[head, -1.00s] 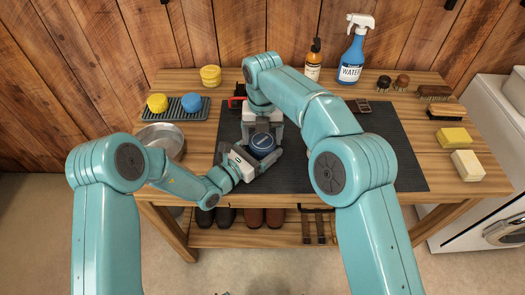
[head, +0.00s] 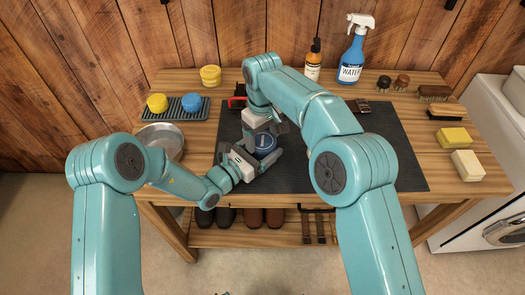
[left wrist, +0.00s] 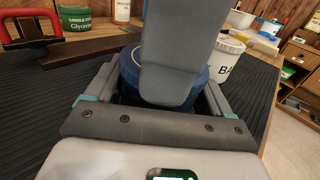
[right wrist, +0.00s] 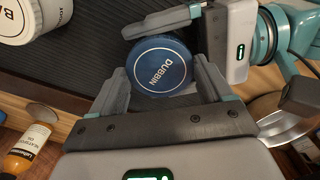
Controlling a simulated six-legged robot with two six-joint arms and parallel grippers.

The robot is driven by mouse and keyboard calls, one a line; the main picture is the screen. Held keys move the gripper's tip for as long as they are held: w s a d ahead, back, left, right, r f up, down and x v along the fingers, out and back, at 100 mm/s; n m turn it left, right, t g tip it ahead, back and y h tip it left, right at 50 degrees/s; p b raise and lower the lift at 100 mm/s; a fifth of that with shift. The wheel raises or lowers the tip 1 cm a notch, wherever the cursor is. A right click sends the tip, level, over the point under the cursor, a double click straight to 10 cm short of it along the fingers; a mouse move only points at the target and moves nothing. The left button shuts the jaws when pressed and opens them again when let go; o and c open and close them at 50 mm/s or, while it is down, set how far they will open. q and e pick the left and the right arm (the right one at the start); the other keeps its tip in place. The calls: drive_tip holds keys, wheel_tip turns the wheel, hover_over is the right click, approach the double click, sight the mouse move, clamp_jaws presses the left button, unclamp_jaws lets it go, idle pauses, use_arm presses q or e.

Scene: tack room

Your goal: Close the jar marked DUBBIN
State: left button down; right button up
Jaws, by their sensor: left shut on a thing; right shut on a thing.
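The jar marked DUBBIN (right wrist: 160,66) has a round blue lid seated on top, its lettering readable in the right wrist view. It stands on the dark mat in the head view (head: 265,144). My left gripper (head: 258,154) is shut around the jar from the front left; its two fingers flank the blue jar in the left wrist view (left wrist: 160,98). My right gripper (head: 266,135) is shut on the lid from above, with a finger on each side. Its grey finger hides much of the jar in the left wrist view. I cannot tell how tight the lid is.
A white jar (left wrist: 229,56) and a green glycerine tin (left wrist: 75,18) stand near in the left wrist view. A metal bowl (head: 160,136) is left of the mat (head: 385,170). Sponges, bottles and brushes line the table's back and right. The mat's right part is mostly clear.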

drive_tip(key=m, duration=1.8)
drive_tip(key=shift+m, duration=0.3)
drive_tip(key=m, duration=0.7)
drive_tip(key=o, duration=1.1)
wheel_tip(320, 180, up, 7)
drive_tip(key=shift+r, duration=0.2)
